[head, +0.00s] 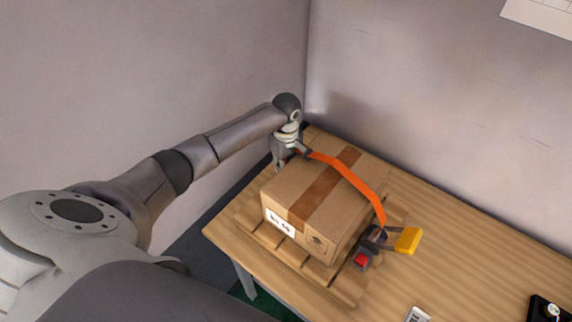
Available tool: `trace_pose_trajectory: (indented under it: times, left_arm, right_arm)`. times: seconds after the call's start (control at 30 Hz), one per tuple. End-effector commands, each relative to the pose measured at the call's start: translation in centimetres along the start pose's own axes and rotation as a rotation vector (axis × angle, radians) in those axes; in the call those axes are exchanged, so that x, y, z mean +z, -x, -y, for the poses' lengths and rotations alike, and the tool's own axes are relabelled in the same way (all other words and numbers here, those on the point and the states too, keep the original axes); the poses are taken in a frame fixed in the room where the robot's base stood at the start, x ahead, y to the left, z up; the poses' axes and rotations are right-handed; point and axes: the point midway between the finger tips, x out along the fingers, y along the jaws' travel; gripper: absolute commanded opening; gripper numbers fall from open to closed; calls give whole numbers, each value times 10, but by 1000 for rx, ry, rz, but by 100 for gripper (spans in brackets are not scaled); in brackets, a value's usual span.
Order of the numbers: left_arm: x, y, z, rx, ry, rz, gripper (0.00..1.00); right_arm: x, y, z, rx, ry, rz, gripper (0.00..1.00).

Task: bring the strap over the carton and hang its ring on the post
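The cardboard carton (325,205) with brown tape stands on a slatted wooden pallet (262,236) on the table. The orange strap (352,178) runs over the carton's top, from a dark buckle piece (374,238) at its right side to my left gripper (289,159). My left gripper points down at the carton's far left corner, at the strap's left end. Its fingers are small and partly hidden, so I cannot tell whether they are closed on the strap. I cannot make out the ring or the post. My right gripper is not in view.
A yellow block (408,240) and a red piece (361,259) are beside the buckle. A white device (418,314) and a black box (546,308) are near the bottom right. Walls close off the back and left.

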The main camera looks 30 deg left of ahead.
Motion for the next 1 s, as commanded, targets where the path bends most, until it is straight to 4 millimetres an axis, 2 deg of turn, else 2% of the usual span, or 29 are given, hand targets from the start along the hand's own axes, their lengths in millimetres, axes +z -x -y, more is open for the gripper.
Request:
trace_pose_trajectory:
  times: [0.1, 0.13, 0.3, 0.7, 0.87, 1.0]
  left_arm:
    - [0, -4, 0, 0, 0, 1, 0]
    - [0, -3, 0, 1, 0, 1, 23]
    - [0, -3, 0, 0, 0, 0, 45]
    - [0, 3, 0, 1, -1, 0, 46]
    - [0, 27, -1, 5, -2, -1, 46]
    - [0, 58, -1, 5, -1, -1, 46]
  right_arm:
    - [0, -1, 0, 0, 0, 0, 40]
    - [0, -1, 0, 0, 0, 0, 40]
    - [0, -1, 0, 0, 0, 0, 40]
    - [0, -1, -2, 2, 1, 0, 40]
    - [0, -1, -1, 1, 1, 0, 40]
    - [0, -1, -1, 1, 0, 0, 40]
